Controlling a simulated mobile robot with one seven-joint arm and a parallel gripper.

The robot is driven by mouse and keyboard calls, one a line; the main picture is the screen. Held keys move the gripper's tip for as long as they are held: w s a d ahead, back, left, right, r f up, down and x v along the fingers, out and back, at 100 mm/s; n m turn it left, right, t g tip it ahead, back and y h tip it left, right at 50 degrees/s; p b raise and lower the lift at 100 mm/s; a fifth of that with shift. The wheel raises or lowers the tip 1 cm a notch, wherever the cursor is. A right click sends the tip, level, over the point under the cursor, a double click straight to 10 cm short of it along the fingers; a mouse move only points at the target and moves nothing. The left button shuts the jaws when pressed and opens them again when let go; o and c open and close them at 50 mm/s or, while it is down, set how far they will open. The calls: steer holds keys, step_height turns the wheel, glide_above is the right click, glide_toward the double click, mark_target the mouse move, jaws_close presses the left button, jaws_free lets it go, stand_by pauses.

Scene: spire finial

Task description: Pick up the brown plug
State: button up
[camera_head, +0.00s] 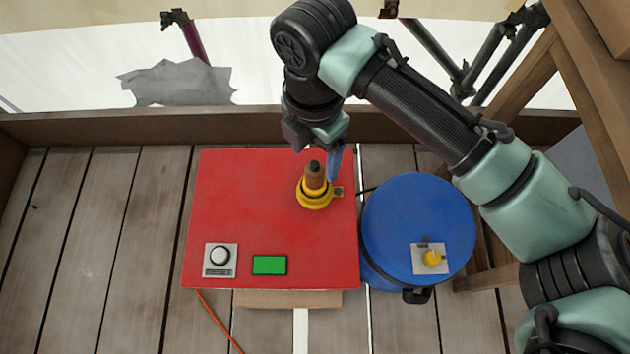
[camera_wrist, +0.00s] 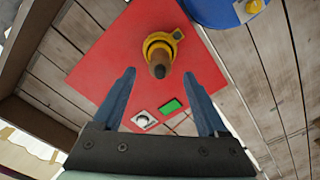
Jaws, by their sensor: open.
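The brown plug (camera_head: 315,178) stands upright in a yellow ring-shaped holder (camera_head: 313,201) on the red table top (camera_head: 240,210), near its right edge. It has a dark tip. In the wrist view the plug (camera_wrist: 160,60) is seen nearly end-on, beyond the fingertips and roughly midway between them. My gripper (camera_wrist: 165,75) has its two blue fingers apart with nothing between them. In the head view my gripper (camera_head: 326,160) is just behind the plug, and one blue finger shows to the plug's right. The other finger is hard to make out there.
A blue barrel (camera_head: 390,230) stands right of the table, with a yellow knob (camera_head: 432,258) on a plate on its lid. A white knob unit (camera_head: 220,258) and a green panel (camera_head: 269,265) lie at the table's front.

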mark_target(315, 168)
steer(key=shift+f+b, duration=1.05)
steer(key=shift+f, duration=1.7)
jaws_close()
